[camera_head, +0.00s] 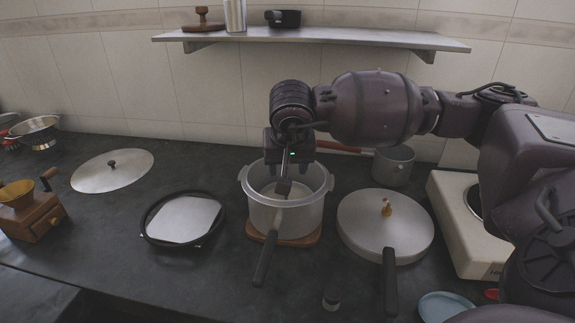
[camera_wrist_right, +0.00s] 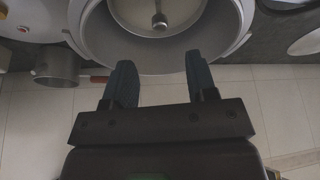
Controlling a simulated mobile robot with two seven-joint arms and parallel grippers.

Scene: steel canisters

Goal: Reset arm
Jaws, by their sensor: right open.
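My right gripper (camera_head: 289,160) hangs pointing down over the back part of a grey steel pot (camera_head: 287,216). It is open, and no object shows between its fingers. In the right wrist view its two blue-grey fingers (camera_wrist_right: 160,75) stand apart, with the pot's rim (camera_wrist_right: 160,62) beyond them. The pot stands upright on a wooden board (camera_head: 300,241), with a long black handle (camera_head: 265,260) toward the front. A dark-tipped piece shows inside it; I cannot tell what it is. My left gripper is not in view.
A dark-rimmed pan (camera_head: 185,218) lies left. A shelf (camera_head: 320,36) runs above along the wall.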

